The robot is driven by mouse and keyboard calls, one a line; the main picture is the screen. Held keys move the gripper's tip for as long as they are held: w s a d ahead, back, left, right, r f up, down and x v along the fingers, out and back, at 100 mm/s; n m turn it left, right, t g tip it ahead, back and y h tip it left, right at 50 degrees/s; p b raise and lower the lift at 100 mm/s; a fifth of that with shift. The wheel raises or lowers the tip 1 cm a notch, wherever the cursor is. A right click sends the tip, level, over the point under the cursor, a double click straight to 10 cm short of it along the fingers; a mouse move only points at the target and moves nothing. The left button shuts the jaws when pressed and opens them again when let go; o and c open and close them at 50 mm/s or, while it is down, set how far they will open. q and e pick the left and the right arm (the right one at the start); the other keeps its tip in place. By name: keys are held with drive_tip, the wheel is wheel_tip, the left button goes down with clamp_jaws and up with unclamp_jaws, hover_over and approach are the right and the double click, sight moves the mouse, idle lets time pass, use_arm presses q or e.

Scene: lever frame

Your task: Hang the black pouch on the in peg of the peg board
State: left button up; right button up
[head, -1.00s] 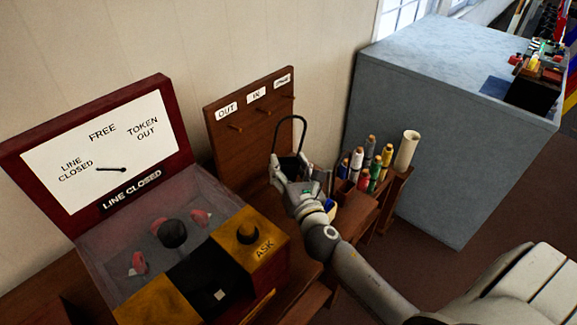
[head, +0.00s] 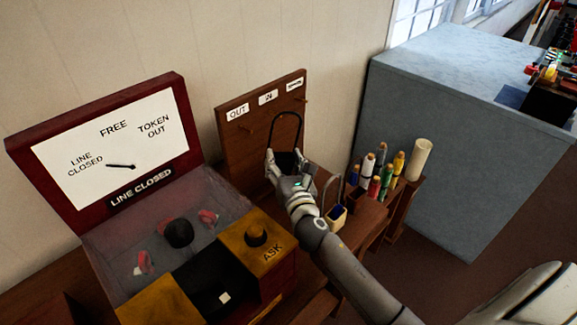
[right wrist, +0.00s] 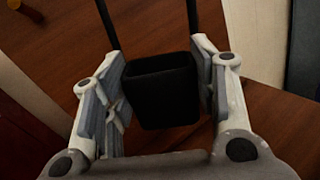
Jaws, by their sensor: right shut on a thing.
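The peg board (head: 236,155) stands upright against the wall, with labels reading OUT, IN and a third too small to read. The black pouch (head: 287,162) is in my right gripper (head: 284,165), its tall handle loop rising in front of the board below the IN label (head: 268,97). In the right wrist view the pouch (right wrist: 162,92) sits upright between both fingers of the right gripper (right wrist: 163,100), open top showing. The in peg is not clear behind the loop, and I cannot tell whether the loop is around it. My left gripper is out of view.
The red-framed instrument (head: 95,85) reading LINE CLOSED stands to the left, with a yellow ASK block (head: 265,250). A rack (head: 395,195) with several coloured bottles and a pale roll (head: 419,160) is right of my gripper. A blue-grey cabinet (head: 450,130) stands beyond.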

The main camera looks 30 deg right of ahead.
drive_tip(key=shift+w+a+f+b, duration=0.1)
drive_tip(key=shift+w+a+b, duration=0.25)
drive_tip(key=shift+w, duration=0.4)
drive_tip(key=shift+w+a+f+b, duration=0.1)
drive_tip(key=shift+w+a+b, duration=0.15)
drive_tip(key=shift+w, duration=0.5)
drive_tip(key=shift+w+a+f+b, duration=0.15)
drive_tip(key=shift+w+f+b, duration=0.2)
drive_tip(key=shift+w, duration=0.15)
drive_tip(key=o, duration=1)
drive_tip(key=shift+a, duration=0.1)
drive_tip(key=o, duration=0.4)
drive_tip(key=shift+w+f, duration=0.2)
drive_tip(key=shift+w, duration=0.05)
drive_tip(key=shift+c, duration=0.2)
